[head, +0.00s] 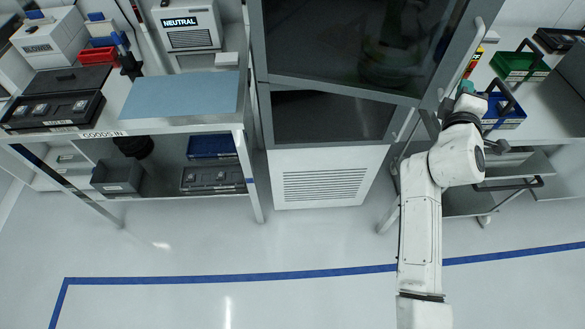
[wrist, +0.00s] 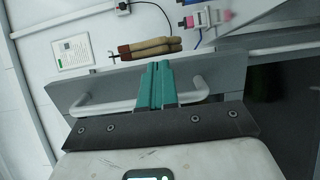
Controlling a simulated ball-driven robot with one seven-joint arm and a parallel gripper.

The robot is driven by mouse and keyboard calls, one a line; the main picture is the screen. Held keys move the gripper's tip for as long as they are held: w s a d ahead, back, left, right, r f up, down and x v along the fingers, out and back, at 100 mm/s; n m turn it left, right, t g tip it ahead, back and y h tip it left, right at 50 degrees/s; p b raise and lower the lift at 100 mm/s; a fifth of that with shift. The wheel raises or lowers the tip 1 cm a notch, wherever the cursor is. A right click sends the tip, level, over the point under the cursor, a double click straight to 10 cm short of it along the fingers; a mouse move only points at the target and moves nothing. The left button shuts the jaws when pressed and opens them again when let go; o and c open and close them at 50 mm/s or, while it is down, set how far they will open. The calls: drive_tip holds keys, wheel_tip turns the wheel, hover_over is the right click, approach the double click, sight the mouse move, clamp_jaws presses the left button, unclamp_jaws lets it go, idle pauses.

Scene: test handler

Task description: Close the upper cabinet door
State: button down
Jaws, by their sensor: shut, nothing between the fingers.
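The upper cabinet door (head: 340,85), a grey frame with a dark glass pane, stands open in the head view, its right edge swung out from the cabinet. Its pale bar handle (head: 474,52) runs along that right edge. My gripper (head: 466,88) is at the lower part of this edge, beside the handle. In the wrist view the teal fingers of my gripper (wrist: 155,85) are shut together and empty. They cross in front of the pale handle (wrist: 92,105), which shows on both sides of them; whether they touch it I cannot tell.
The lower cabinet door (head: 330,118) has dark glass, above a white vented panel (head: 325,185). A workbench (head: 180,122) stands left. At right, a shelf holds a green bin (head: 518,66) and a blue bin (head: 503,112) close to my arm. The floor in front is clear.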

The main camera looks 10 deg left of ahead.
drive_tip(key=w+n+y+b, duration=0.1)
drive_tip(key=w+n+y, duration=0.2)
drive_tip(key=w, duration=1.1)
drive_tip(key=shift+w+d+t+y, duration=0.2)
drive_tip(key=shift+d+t+y, duration=0.15)
drive_tip(key=shift+y, duration=0.65)
